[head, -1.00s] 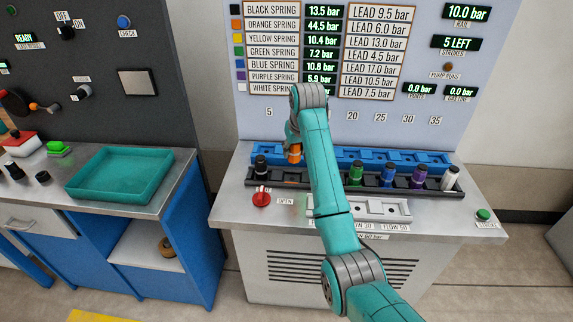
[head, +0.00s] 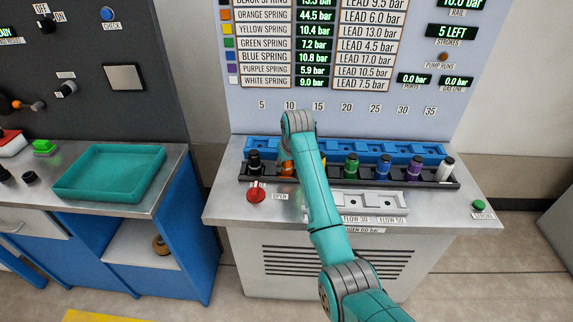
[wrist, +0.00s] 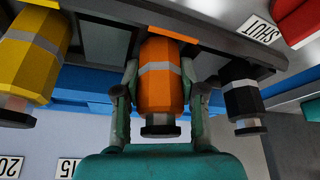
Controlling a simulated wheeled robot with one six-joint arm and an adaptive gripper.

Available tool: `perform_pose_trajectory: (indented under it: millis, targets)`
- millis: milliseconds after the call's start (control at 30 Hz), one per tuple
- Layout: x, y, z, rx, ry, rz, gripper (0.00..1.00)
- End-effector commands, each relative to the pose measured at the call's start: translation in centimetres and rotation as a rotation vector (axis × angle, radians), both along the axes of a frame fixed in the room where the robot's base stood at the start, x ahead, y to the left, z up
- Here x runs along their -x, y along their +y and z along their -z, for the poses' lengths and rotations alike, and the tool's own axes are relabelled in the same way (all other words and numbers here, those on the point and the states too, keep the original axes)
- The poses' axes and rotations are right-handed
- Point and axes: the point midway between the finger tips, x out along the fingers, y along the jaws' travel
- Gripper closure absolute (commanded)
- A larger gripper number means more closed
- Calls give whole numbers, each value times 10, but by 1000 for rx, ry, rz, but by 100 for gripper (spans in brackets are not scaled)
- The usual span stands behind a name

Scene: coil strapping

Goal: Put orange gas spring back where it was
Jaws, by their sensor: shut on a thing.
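The orange gas spring (wrist: 160,75) is upright between the two fingers of my gripper (wrist: 160,92) in the wrist view, with a finger closed on each side. Its far end meets the black rack (wrist: 210,52) at an orange marker (wrist: 150,17). I cannot tell how deep it sits in its slot. In the head view the orange spring (head: 286,168) shows at the rack's left part, right of the black spring (head: 255,163), partly hidden by my arm. The black spring (wrist: 241,92) and yellow spring (wrist: 30,55) flank it in the wrist view.
Green (head: 351,167), blue (head: 383,168), purple (head: 414,169) and white (head: 446,169) springs stand farther right in the rack. A blue rail (head: 390,150) runs behind. A red knob (head: 256,195) and a light fixture (head: 385,203) sit in front. A teal tray (head: 150,172) is on the left bench.

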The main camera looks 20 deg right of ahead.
Motion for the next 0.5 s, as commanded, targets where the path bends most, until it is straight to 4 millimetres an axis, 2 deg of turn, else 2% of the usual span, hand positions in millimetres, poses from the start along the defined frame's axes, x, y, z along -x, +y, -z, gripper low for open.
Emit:
perform_pose_trajectory:
  millis: [333, 367, 433, 500]
  targets:
    - [-1, 0, 2, 0, -3, 0, 100]
    - [-1, 0, 2, 0, -2, 0, 55]
    - [-1, 0, 2, 0, -2, 0, 38]
    - [-1, 0, 2, 0, -2, 0, 35]
